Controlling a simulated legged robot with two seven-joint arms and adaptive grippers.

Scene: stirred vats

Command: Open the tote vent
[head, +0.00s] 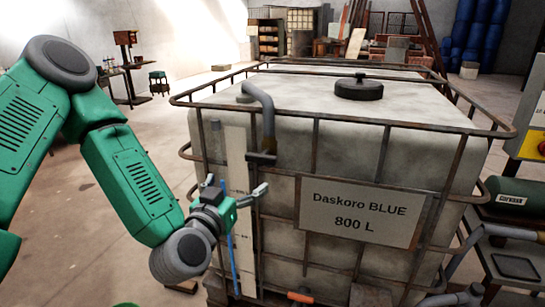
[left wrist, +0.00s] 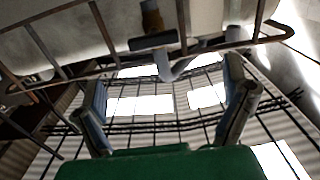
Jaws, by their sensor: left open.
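The tote (head: 430,115) is a dirty white caged tank labelled "Daskoro BLUE 800 L". A grey bent pipe (head: 266,110) comes off its top and runs down the front left to a dark fitting (head: 261,158); I cannot tell for certain that this is the vent. A black round lid (head: 359,88) sits on top. My left gripper (head: 236,190) is open and empty, just below and left of the fitting, in front of the cage. In the left wrist view, the fingers (left wrist: 168,98) are spread, with the dark fitting (left wrist: 158,42) and a grey curved piece (left wrist: 178,68) beyond them.
Rusty cage bars (head: 312,150) surround the tote. A pale upright strip (head: 238,165) and a blue line (head: 235,262) run beside the gripper. An orange handle (head: 300,297) is low at the front. A green cylinder (head: 510,197) lies at right.

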